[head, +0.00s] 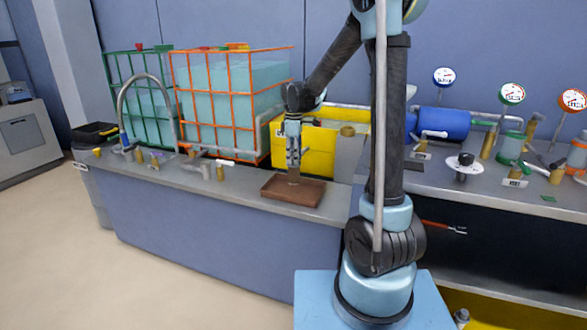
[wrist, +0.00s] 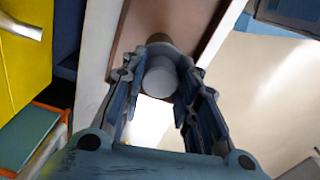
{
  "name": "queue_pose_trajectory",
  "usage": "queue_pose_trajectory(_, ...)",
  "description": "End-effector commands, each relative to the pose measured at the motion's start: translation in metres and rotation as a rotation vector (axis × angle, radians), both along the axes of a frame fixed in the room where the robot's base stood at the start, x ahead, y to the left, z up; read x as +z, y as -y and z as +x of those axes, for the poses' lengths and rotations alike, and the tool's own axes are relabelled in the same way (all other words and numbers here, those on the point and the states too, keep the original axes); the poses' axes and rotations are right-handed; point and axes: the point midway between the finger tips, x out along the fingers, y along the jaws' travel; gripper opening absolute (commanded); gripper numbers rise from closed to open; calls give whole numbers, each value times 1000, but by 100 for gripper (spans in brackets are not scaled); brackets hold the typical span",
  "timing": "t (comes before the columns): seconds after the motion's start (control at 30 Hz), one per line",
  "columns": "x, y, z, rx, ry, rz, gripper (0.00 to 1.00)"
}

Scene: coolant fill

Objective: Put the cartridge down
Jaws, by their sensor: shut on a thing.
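My gripper (head: 293,161) points down over the brown tray (head: 310,194) on the grey counter. In the wrist view my gripper (wrist: 159,76) has its two fingers closed on either side of the cartridge (wrist: 160,76), a grey cylinder with a brownish far end. The tray's brown floor (wrist: 185,20) lies beyond the cartridge in that view. In the head view only a small part of the cartridge shows below the fingers, over the tray's back left part. I cannot tell whether its lower end touches the tray.
A yellow bin (head: 317,152) stands right behind the tray. Tanks in orange (head: 230,100) and green (head: 139,115) cages stand behind the counter. A tap fitting (head: 205,167) is left of the tray. Gauges, valves and a blue cylinder (head: 443,123) crowd the right bench.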

Motion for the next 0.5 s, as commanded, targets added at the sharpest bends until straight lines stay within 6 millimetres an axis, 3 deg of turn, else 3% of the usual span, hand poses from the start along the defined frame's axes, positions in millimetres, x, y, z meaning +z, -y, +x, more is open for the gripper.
queue_pose_trajectory(0.3, -36, 1, 1, -3, 0, 0, 13)
queue_pose_trajectory(0.5, -41, 2, 0, -3, 0, 0, 13)
